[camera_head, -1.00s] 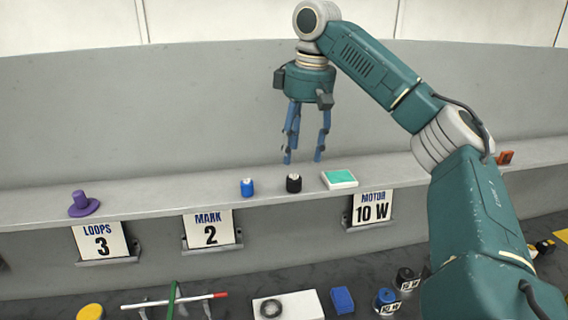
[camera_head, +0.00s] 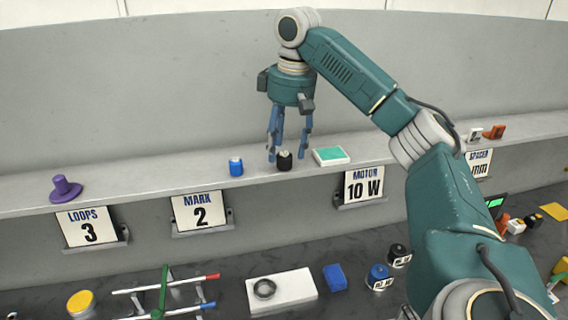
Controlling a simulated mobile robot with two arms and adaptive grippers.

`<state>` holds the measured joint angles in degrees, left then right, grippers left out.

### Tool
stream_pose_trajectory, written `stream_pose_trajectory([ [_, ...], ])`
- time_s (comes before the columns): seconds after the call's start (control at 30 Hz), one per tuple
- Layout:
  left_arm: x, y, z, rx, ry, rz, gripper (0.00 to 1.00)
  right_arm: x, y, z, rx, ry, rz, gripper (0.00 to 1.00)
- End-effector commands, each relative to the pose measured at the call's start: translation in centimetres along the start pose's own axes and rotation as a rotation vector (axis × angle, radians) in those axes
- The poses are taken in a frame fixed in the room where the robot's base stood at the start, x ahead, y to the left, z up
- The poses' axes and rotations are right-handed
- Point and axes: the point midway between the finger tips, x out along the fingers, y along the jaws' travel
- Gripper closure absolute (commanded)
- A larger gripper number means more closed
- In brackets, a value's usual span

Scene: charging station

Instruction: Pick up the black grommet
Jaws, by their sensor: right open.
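The black grommet (camera_head: 284,162), a small dark piece with a light top, stands on the grey shelf (camera_head: 140,188). My right gripper (camera_head: 287,154) points down over it with its blue fingers open. The fingertips appear on either side of the grommet, near its height; I cannot tell whether they touch it. My left gripper is not in view.
Close by on the shelf are a small blue piece (camera_head: 236,167) to the left and a green-topped white block (camera_head: 331,156) to the right. A purple piece (camera_head: 65,188) is farther left. Below, the dark table holds a white block (camera_head: 295,287) with a ring (camera_head: 264,289).

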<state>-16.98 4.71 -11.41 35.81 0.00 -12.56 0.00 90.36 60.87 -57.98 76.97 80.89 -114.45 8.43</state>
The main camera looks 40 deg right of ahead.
Motion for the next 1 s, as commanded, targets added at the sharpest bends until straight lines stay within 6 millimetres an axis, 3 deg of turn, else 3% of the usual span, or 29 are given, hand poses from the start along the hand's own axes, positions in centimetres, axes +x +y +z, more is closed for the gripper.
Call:
stream_pose_trajectory([
  [0.03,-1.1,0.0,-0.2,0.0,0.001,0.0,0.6,0.5,0.1,0.2,0.002,-0.008,0.002,0.47],
  [0.2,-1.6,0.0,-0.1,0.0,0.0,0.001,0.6,2.7,0.1,0.2,0.002,-0.005,0.002,0.47],
  [0.47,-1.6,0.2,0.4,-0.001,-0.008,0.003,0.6,3.2,0.0,0.1,0.001,-0.002,0.001,0.47],
  [0.7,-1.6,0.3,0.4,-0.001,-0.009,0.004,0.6,3.2,0.0,0.1,0.001,-0.002,0.001,0.87],
  [1.0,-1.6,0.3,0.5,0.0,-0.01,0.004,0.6,3.1,0.0,0.1,0.0,-0.002,0.001,0.87],
])
